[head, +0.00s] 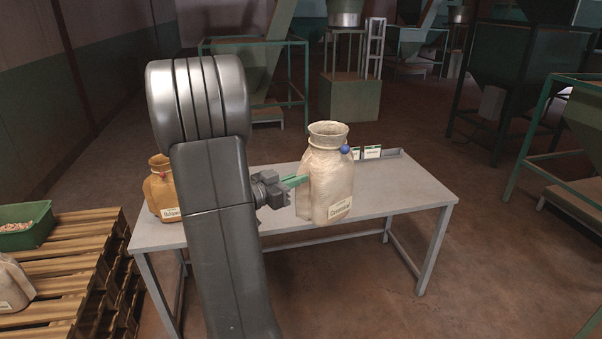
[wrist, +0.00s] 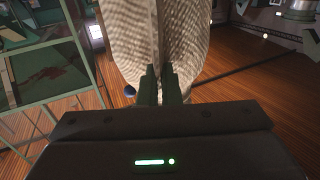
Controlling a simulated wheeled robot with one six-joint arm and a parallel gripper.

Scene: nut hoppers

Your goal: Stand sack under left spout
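A cream cloth sack (head: 327,178) with an open round neck, a blue ball at the neck and a white label is upright over the table in the head view. My gripper (head: 300,181) meets its left side. In the wrist view, the two dark green fingers (wrist: 163,84) are close together with a fold of the sack's cloth (wrist: 185,40) between them. The sack seems to be held up, with floor showing behind it in the wrist view. A metal drum (head: 346,12) on a green stand is behind; I cannot tell which spout is the left one.
A grey table (head: 400,193) carries a brown sack (head: 160,190) at left and a shallow tray with label cards (head: 372,152) at the back. Wooden pallets (head: 60,290) hold a green crate (head: 24,226) and another sack.

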